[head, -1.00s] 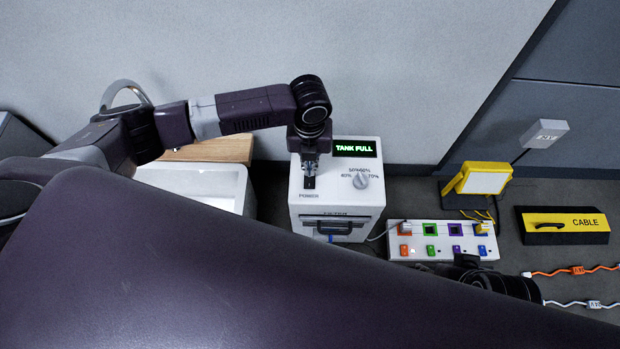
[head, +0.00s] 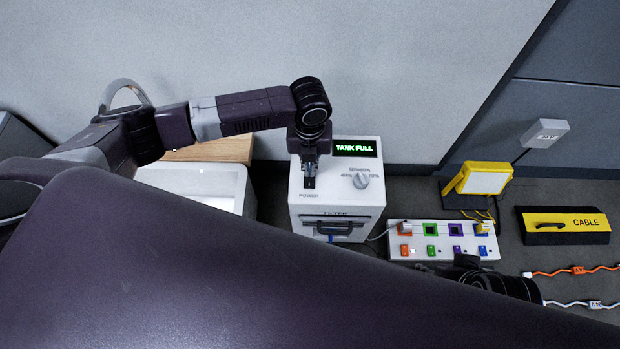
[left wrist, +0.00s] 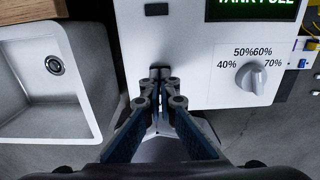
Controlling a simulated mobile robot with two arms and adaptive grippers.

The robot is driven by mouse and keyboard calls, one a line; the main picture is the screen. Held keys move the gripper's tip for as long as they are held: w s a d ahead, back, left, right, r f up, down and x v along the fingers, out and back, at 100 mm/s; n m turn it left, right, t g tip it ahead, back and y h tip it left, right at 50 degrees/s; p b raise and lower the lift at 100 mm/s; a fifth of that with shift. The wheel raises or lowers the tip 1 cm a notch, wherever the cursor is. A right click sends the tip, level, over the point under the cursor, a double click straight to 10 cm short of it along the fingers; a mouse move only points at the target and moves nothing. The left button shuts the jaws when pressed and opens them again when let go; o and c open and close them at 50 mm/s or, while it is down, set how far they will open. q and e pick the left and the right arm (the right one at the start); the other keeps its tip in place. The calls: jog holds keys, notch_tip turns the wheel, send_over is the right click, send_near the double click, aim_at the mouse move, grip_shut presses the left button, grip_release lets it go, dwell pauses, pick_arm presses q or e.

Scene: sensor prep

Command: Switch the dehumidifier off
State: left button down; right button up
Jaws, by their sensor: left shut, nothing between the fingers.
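The white dehumidifier (head: 340,199) stands on the floor by the wall. Its display (head: 355,148) is lit green and reads TANK FULL; in the left wrist view the display (left wrist: 256,8) is cut off at the top. A grey dial (head: 361,181) sits below the display and also shows in the left wrist view (left wrist: 250,77). My left gripper (head: 309,180) is shut and empty, pointing down over the POWER spot on the top's left side. In the left wrist view its fingertips (left wrist: 160,73) cover that spot, so the power switch is hidden. Contact cannot be told. My right gripper is not clearly visible.
A white sink (head: 245,190) stands left of the dehumidifier. A power strip (head: 442,240) with coloured switches lies to its right. Further right are a yellow work light (head: 484,178), a CABLE box (head: 563,225) and cables (head: 577,271). My own body hides the foreground.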

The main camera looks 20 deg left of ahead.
pick_arm(q)
jog(key=shift+f+b, duration=0.3)
jog(key=shift+f, duration=0.45)
pick_arm(e)
jog(key=shift+f, duration=0.3)
pick_arm(q)
jog(key=shift+r, duration=0.1)
jog(key=shift+r+p, duration=0.45)
jog(key=shift+p, duration=0.15)
jog(key=shift+r+p, duration=0.85)
jog(key=shift+p, duration=0.15)
jog(key=shift+r, duration=0.2)
jog(key=shift+r+p, duration=0.5)
jog(key=shift+p, duration=0.3)
jog(key=shift+r+p, duration=0.75)
jog(key=shift+p, duration=0.1)
jog(key=shift+r+p, duration=0.6)
jog(key=shift+p, duration=0.1)
jog(key=shift+r, duration=0.1)
pick_arm(e)
jog(key=s+f+g, duration=0.1)
jog(key=s+f, duration=0.2)
jog(key=f, duration=1.8)
jog(key=shift+s, duration=0.15)
